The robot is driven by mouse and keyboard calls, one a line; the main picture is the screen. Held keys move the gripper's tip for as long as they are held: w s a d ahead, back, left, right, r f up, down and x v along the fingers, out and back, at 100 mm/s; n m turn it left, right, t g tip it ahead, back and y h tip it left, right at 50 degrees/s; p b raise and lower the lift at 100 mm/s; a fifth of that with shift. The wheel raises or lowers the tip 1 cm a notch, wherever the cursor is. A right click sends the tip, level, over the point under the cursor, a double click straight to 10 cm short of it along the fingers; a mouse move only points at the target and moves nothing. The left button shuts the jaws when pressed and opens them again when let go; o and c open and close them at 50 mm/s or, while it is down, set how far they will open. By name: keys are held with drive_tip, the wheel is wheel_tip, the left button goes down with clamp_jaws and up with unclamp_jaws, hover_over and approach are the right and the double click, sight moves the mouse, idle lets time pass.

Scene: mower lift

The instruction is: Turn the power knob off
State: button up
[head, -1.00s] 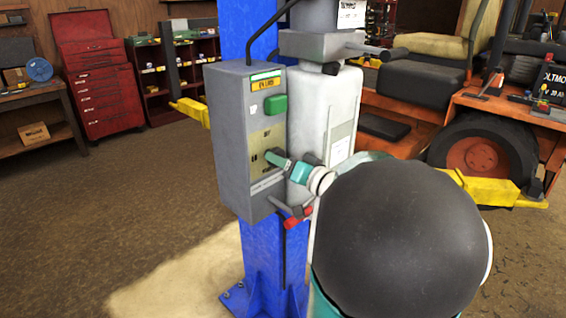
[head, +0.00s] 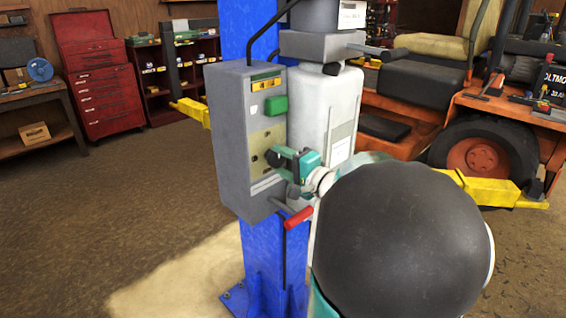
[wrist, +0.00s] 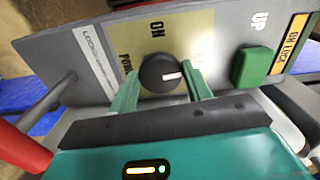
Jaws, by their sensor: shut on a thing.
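The power knob (wrist: 160,73) is black and round with a white pointer mark. In the wrist view the mark points right, away from the POWER lettering; ON is printed above the knob. My gripper (wrist: 159,84) has its two green fingers on either side of the knob, shut on it. In the head view my teal gripper (head: 283,159) reaches the front of the grey control box (head: 232,140) from the right, and the dark knob (head: 272,157) shows at its fingertips.
A green button (wrist: 252,67) marked UP sits right of the knob in the wrist view. A red-gripped lever (head: 299,217) sticks out below the box, close under my gripper. The box is on a blue post (head: 262,255). An orange mower (head: 482,150) stands at right.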

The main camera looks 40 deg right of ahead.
drive_tip(key=shift+m, duration=0.5)
drive_tip(key=o, duration=1)
drive_tip(key=shift+c, duration=0.2)
drive_tip(key=shift+s, duration=0.1)
drive_tip(key=s, duration=1.3)
drive_tip(key=shift+s+d, duration=0.15)
drive_tip(key=shift+s, duration=0.15)
